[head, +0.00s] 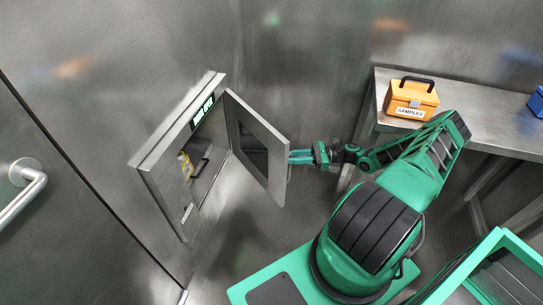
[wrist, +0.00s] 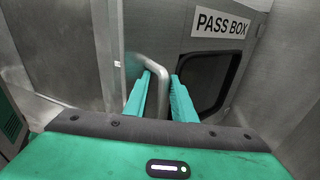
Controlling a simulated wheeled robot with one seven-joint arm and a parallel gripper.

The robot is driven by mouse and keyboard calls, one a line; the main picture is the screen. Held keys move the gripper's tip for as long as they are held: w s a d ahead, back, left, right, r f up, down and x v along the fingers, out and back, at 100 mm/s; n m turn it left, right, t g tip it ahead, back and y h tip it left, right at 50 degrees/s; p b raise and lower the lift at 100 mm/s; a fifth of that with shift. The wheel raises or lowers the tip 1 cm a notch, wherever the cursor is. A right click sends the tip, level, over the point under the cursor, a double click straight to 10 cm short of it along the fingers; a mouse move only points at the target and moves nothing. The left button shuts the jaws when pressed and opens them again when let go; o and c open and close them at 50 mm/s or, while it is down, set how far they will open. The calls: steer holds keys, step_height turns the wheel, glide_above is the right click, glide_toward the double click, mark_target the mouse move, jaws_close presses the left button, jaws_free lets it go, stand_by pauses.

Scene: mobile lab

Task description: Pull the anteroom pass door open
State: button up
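The pass box (head: 185,160) is set in the wall at the left of the head view. Its door (head: 262,150) is hinged on the right side and stands swung well out from the frame, leaving the opening uncovered. My gripper (head: 300,157) is at the outer face of the door near its free edge. In the wrist view, the fingers of my gripper (wrist: 160,98) are on both sides of the metal bar handle (wrist: 157,72), closed about it. The door's outer face (wrist: 195,60) with its window is behind them. The handle's lower part is partly hidden.
A metal bench (head: 470,120) with an orange samples case (head: 411,98) stands at the right. Another door with a bar handle (head: 25,190) is at the far left.

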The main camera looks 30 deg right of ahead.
mark_target(274, 154)
steer(key=s+a+r, duration=0.2)
steer(key=a+r, duration=0.7)
steer(key=a, duration=0.1)
steer(key=shift+a+n+y, duration=0.3)
steer(key=shift+a+n, duration=0.05)
steer(key=shift+n, duration=0.05)
steer(key=shift+r, duration=0.1)
